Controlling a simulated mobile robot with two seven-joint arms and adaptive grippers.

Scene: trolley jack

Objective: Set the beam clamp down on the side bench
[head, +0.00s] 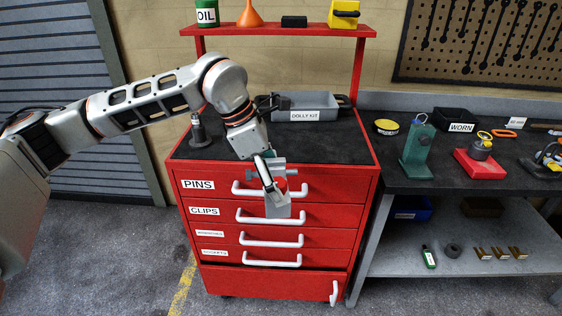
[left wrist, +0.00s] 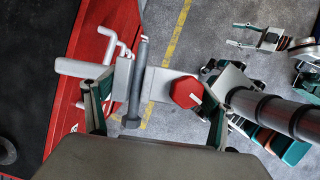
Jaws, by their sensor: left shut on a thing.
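The beam clamp (head: 278,207) is a grey metal piece with a flat plate. In the left wrist view the clamp (left wrist: 158,84) shows a grey bolt and a red hexagonal knob. My left gripper (head: 266,180) is shut on it, holding it in front of the upper drawers of the red chest. In the left wrist view the fingers of the left gripper (left wrist: 160,108) lie on either side of it. The side bench (head: 390,178) with its dark top stands at the right, apart from the clamp. My right gripper (left wrist: 236,35) shows small in the left wrist view, its fingers apart.
The red chest (head: 190,240) carries a grey DOLLY KIT tray (head: 310,106) and a dark stand (head: 199,130). On the bench are a green tool (head: 418,148), a red-based item (head: 480,160) and a WORN box (head: 455,120). The bench's front left top looks clear.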

